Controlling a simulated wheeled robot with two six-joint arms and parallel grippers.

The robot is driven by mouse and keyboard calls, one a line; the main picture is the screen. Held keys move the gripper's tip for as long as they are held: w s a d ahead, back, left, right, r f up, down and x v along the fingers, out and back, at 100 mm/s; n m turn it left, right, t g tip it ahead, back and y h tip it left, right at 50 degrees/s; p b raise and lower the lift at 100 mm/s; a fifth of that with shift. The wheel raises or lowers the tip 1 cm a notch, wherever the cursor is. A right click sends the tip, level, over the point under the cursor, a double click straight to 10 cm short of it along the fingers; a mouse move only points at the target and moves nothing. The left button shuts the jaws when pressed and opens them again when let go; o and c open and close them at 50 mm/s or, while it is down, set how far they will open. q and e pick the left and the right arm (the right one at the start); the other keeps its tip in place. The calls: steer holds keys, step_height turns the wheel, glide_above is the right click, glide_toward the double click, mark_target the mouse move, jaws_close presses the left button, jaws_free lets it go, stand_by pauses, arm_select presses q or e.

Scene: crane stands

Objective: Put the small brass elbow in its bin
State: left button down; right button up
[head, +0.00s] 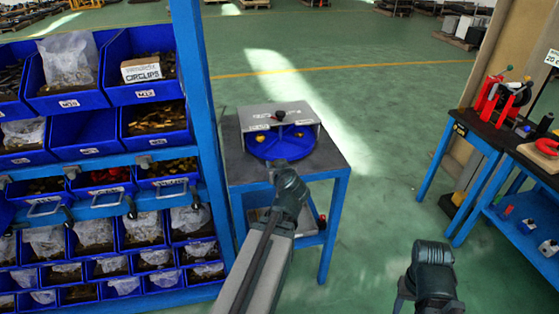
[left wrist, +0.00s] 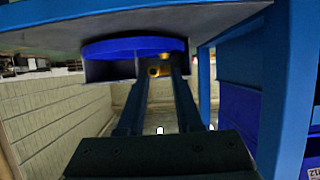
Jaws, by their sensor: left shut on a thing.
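My left gripper (head: 274,165) is at the front edge of a small blue-legged table, just in front of a round blue tray (head: 262,152). In the left wrist view its two fingers (left wrist: 160,76) are shut on a small brass piece (left wrist: 153,71), seemingly the elbow, below the blue tray's rim (left wrist: 120,46). Another brass spot shows just behind it. A grey box with small labels (head: 290,112) stands over the tray, with brass pieces (head: 260,138) visible at it. My right arm's end (head: 433,268) is at the lower right; its fingers cannot be made out.
A blue rack of bins (head: 85,150) with bagged parts stands close on the left. A blue post (head: 190,70) rises between it and the table. A workbench (head: 480,130) with red tools is at the right. Green floor (head: 380,150) between is clear.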

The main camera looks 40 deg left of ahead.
step_height(320, 180, up, 4)
steer(key=p, duration=0.3)
steer(key=shift+d+p, duration=0.1)
steer(key=shift+p, duration=0.3)
steer(key=shift+f, duration=0.2)
